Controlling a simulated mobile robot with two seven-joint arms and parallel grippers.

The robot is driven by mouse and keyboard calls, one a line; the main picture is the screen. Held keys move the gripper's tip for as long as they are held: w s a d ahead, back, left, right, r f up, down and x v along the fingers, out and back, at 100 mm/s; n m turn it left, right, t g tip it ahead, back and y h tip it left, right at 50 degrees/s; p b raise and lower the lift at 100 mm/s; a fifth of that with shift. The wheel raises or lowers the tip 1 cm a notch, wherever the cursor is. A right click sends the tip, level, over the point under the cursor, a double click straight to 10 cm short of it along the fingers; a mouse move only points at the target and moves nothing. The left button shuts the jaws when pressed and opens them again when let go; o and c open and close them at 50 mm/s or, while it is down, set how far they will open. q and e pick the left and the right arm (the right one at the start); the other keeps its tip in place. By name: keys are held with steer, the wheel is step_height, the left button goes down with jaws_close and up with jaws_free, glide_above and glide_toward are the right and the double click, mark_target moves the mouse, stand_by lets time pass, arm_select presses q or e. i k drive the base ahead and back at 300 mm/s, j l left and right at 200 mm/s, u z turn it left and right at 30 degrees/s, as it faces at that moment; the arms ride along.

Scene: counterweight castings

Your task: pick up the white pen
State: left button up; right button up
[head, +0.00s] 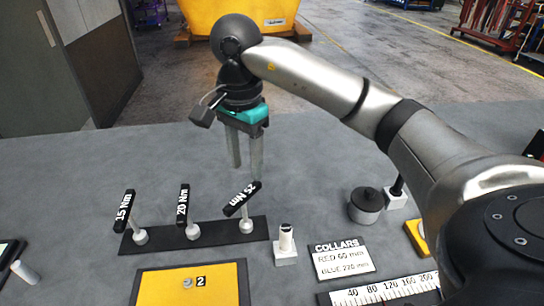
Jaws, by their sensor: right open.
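A short white cylinder with a dark top, which looks like the white pen (286,236), stands upright in a small white block (286,260) near the front middle of the grey table. My right gripper (246,172) points down with its two fingers apart and nothing between them. It is above and behind the pen, a little to its left, and apart from it. My left gripper is out of view.
Three black-handled torque tools stand on a dark strip (196,235) left of the pen. A yellow plate (190,287) lies in front. A COLLARS sign (344,261), a ruler (390,288), a dark grey knobbed cylinder (366,205) and another white block (395,200) lie right. Another white cylinder (25,272) is far left.

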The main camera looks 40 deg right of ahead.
mark_target(284, 246)
steer(key=z, duration=1.4)
